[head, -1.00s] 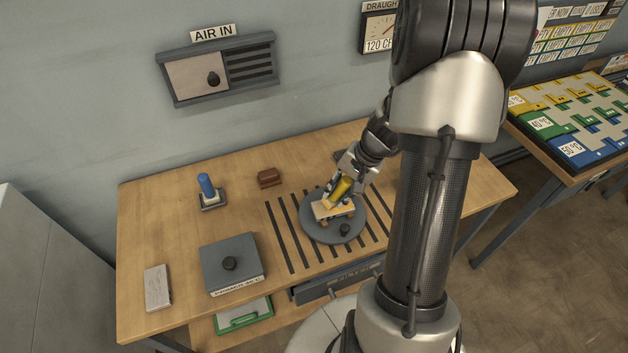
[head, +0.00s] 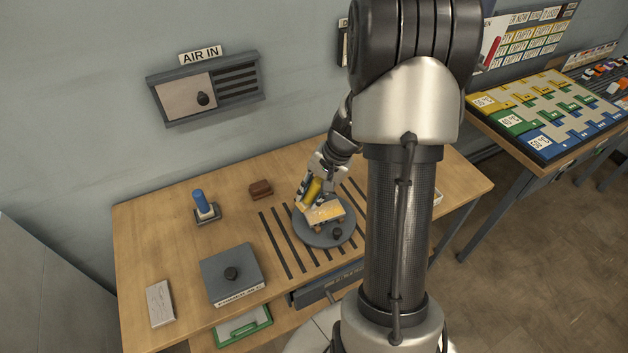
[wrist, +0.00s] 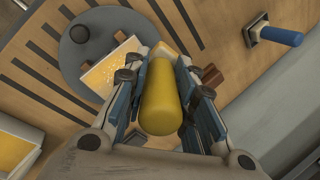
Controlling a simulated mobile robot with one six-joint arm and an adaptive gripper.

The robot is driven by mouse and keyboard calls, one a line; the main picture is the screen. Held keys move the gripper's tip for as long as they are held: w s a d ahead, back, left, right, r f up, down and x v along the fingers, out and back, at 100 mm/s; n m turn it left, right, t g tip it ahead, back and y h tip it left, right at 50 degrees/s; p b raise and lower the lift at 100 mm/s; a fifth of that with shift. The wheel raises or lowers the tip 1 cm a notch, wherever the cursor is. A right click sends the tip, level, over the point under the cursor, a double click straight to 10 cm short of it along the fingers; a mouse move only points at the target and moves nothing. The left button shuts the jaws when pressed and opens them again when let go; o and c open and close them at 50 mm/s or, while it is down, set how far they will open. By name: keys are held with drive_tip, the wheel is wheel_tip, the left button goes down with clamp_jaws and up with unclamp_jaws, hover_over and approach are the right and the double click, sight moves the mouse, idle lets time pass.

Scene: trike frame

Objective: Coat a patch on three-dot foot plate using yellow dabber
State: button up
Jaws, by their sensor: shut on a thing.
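My gripper (head: 309,196) is shut on the yellow dabber (head: 313,188), whose thick yellow handle fills the middle of the wrist view (wrist: 162,100). The dabber is tilted at the left edge of a pale foot plate (head: 327,212). Its pale yellowish pad end (wrist: 166,48) shows partly beyond the handle; I cannot tell whether it touches the plate. The plate lies on a round grey turntable (head: 323,236) with a dark knob. A yellow speckled patch shows on the plate in the wrist view (wrist: 103,74). Dot marks cannot be made out.
A blue dabber (head: 200,201) stands in a holder at the back left. A brown block (head: 261,189), a grey lidded box (head: 232,274) and a pale slab (head: 160,303) are on the bench. A white-edged tray with yellow inside (wrist: 18,148) shows in the wrist view.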

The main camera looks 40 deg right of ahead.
sight(315, 180)
drive_tip(key=shift+r+p, duration=1.2)
drive_tip(key=shift+r, duration=0.6)
drive_tip(key=shift+f, duration=0.1)
drive_tip(key=shift+s+f+b, duration=0.2)
drive_tip(key=shift+f+b, duration=0.3)
drive_tip(key=shift+b, duration=0.1)
drive_tip(key=shift+r, duration=0.15)
